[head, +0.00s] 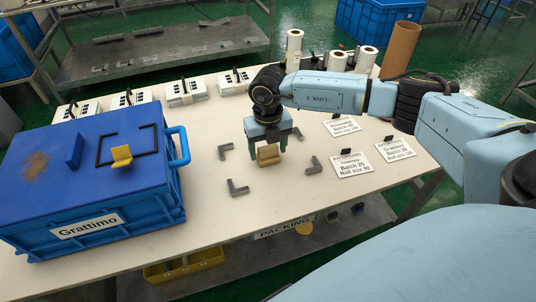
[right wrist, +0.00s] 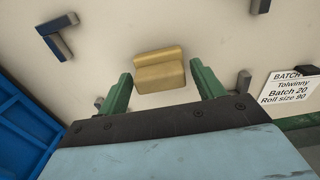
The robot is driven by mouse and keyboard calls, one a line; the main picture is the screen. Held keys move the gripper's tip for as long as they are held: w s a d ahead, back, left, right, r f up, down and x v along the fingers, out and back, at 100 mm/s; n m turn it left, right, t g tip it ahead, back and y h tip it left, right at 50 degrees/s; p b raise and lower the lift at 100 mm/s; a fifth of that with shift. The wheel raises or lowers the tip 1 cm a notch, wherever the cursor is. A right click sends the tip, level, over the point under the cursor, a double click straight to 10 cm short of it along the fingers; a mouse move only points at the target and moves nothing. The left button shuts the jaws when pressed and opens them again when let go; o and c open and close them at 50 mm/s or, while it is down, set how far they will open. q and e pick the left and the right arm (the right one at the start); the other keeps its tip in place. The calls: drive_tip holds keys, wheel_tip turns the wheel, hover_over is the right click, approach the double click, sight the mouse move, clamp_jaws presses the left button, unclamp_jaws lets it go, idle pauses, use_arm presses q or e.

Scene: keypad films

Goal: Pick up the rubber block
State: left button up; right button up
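A tan, stepped block (head: 268,156), which I take to be the rubber block, sits on the pale table among grey corner pieces. My right gripper (head: 269,143) points down over it, its green fingers apart. In the right wrist view the block (right wrist: 160,70) lies between and just beyond the open fingertips (right wrist: 161,76), with a gap on each side. The fingers do not touch it there. The gripper hides part of the block in the head view. My left gripper is not in view.
Grey corner pieces (head: 237,188) lie around the block. A blue crate (head: 95,235) labelled Grattimo, with a yellow piece (head: 121,156) on its lid, stands at left. Printed cards (head: 351,165) lie to the right. White rolls (head: 294,48) and a brown tube (head: 400,50) stand behind.

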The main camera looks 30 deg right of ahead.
sight(268, 147)
drive_tip(key=c, duration=0.8)
drive_tip(key=shift+r, duration=0.1)
drive_tip(key=shift+c, duration=0.2)
